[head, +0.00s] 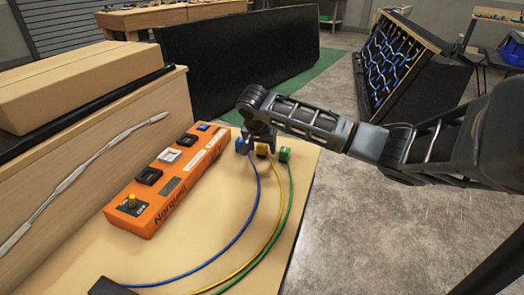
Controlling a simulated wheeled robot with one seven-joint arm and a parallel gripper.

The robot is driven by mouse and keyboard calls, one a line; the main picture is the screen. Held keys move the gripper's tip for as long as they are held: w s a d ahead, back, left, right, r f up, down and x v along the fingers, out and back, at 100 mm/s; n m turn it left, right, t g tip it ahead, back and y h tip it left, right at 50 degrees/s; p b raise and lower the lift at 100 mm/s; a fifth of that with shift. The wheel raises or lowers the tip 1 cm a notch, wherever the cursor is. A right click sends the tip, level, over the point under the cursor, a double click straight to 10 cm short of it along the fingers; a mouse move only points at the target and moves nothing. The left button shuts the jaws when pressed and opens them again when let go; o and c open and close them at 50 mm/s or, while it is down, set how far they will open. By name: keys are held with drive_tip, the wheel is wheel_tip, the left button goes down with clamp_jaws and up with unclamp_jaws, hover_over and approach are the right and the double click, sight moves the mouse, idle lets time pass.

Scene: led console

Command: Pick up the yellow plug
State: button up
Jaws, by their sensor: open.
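The yellow plug (262,149) sits on the light wooden table top, at the far end of a yellow cable, between a blue plug (243,146) and a green plug (284,154). My gripper (260,138) reaches in from the right and points down just above the yellow plug, partly covering it and the blue plug. The gripper is open. Its fingertips are hard to make out, and I cannot tell whether they touch the plug.
An orange console (147,212) with several buttons and a yellow knob lies left of the plugs. Blue, yellow and green cables (278,232) curve toward the front. A cardboard box (85,82) stands at left. The table's right edge is close to the green plug.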

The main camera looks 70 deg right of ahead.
drive_tip(key=shift+d+f, duration=0.1)
drive_tip(key=c, duration=1.1)
drive_tip(key=shift+r, duration=0.7)
wheel_tip(320, 180, up, 3)
drive_tip(key=shift+f, duration=0.1)
drive_tip(key=s+d+r, duration=0.1)
drive_tip(key=s+r, duration=0.1)
drive_tip(key=s, duration=0.1)
drive_tip(key=s+d+r, duration=0.1)
drive_tip(key=s+r, duration=0.1)
drive_tip(key=s, duration=0.2)
drive_tip(key=s+d+r, duration=0.1)
drive_tip(key=s+r, duration=0.1)
drive_tip(key=s, duration=0.2)
drive_tip(key=shift+d+r, duration=0.35)
drive_tip(key=shift+r, duration=0.05)
